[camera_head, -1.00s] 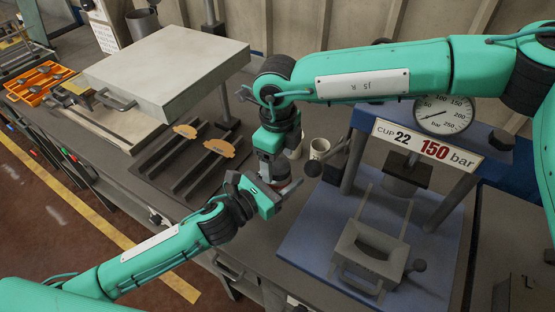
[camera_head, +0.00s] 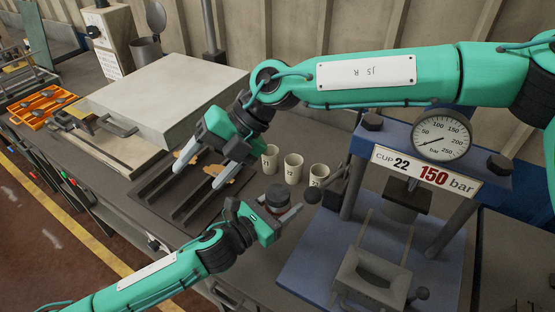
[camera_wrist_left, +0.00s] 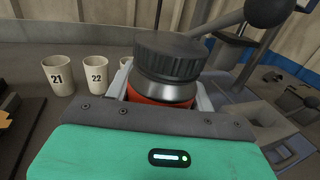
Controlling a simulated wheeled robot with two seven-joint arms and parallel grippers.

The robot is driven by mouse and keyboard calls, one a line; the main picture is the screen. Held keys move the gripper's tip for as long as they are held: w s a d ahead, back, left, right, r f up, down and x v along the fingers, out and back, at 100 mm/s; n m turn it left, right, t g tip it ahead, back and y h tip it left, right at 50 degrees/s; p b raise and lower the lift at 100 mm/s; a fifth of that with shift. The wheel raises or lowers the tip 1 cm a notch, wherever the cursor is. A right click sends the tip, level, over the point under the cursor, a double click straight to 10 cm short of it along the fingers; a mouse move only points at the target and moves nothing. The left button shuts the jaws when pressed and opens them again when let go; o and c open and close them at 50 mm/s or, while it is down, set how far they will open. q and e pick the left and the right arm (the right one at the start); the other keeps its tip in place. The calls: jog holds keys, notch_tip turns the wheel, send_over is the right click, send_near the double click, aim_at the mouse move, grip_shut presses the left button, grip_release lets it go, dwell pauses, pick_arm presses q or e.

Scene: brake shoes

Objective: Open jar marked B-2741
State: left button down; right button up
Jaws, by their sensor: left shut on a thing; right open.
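The jar (camera_wrist_left: 160,92) has a red body, a silver neck and a dark ribbed lid (camera_wrist_left: 170,52), which sits on top of it. In the head view the dark lid (camera_head: 277,193) shows above my left gripper (camera_head: 283,217). My left gripper is shut around the jar's body and holds it upright. I cannot read any B-2741 marking, and I cannot tell whether the lid is loose. My right gripper (camera_head: 202,167) is open and empty, up and left of the jar, over the dark rack (camera_head: 165,187).
Cups marked 21 (camera_head: 270,158), 22 (camera_head: 293,168) and 23 (camera_head: 318,176) stand behind the jar. The blue press (camera_head: 310,240) with its gauge (camera_head: 441,135) stands at right, its ball-ended lever (camera_head: 312,196) close to the jar. A large grey plate (camera_head: 175,85) is at back left.

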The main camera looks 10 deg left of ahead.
jog(key=w+a+r+m+y, duration=0.2)
jog(key=a+r+m+y, duration=0.2)
jog(key=r+m, duration=0.15)
jog(key=w+r+m+t, duration=0.2)
jog(key=w+m+t, duration=0.9)
jog(key=m, duration=1.1)
jog(key=m+g+h, duration=0.6)
jog(key=m+h, duration=0.6)
jog(key=m, duration=0.6)
send_over(278, 192)
jog(key=f, duration=1.1)
jog(key=shift+w+a, duration=0.2)
jog(key=shift+w, duration=0.1)
jog(key=shift+s+d, duration=0.15)
jog(key=shift+s, duration=0.15)
jog(key=shift+s+f, duration=0.1)
jog(key=shift+f, duration=0.15)
notch_tip(278, 192, down, 7)
jog(key=shift+f, duration=0.2)
